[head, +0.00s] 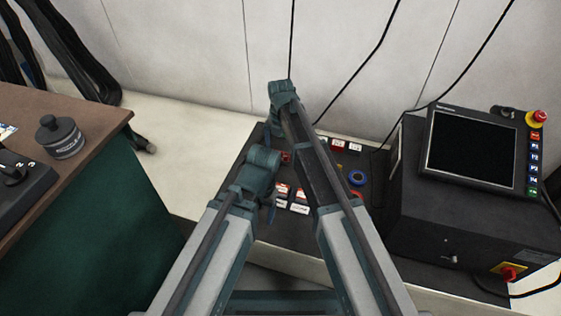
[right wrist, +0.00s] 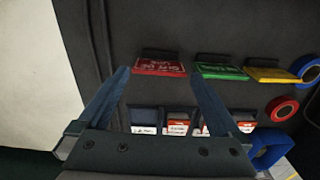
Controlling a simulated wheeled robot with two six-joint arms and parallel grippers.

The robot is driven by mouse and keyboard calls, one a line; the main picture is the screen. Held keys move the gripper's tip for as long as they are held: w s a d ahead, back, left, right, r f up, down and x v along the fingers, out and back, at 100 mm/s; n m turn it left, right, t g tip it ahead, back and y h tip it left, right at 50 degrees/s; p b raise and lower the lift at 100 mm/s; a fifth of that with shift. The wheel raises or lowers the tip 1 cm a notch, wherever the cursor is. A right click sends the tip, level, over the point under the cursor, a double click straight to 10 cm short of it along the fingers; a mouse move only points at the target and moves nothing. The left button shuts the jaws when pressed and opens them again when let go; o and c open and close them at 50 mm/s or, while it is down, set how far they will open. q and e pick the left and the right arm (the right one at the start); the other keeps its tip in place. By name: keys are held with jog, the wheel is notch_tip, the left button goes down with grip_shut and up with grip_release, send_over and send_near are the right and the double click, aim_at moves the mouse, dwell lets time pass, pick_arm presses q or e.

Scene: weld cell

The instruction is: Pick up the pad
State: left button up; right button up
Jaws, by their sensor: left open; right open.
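No single item is plainly marked as the pad. A red pad (right wrist: 158,67) with white lettering lies on the dark panel in the right wrist view, with a green pad (right wrist: 221,71) and a yellow pad (right wrist: 272,75) to its right. My right gripper (right wrist: 163,76) is open, its fingers on either side of the red pad's near edge; I cannot tell how high above it. In the head view, my right wrist and arm hide much of the panel. My left gripper (head: 270,208) is open, lower over the panel, partly hidden by its own wrist.
Red-and-white cards (right wrist: 178,122) sit in a row of holders. A black box with a screen (head: 470,147) stands at right. A brown-topped bench (head: 95,125) stands at left.

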aim_at(281, 152)
pick_arm(q)
notch_tip(281, 152, down, 4)
jog(key=b, duration=0.2)
jog(key=shift+r+b, duration=0.2)
jog(key=shift+b, duration=0.1)
pick_arm(e)
notch_tip(281, 152, down, 4)
jog(key=shift+r, duration=0.3)
pick_arm(q)
jog(key=shift+r, duration=0.1)
pick_arm(e)
jog(key=c, duration=1)
pick_arm(q)
jog(key=shift+r+p, duration=0.2)
jog(key=shift+p, duration=0.1)
pick_arm(e)
jog(key=shift+r, duration=0.25)
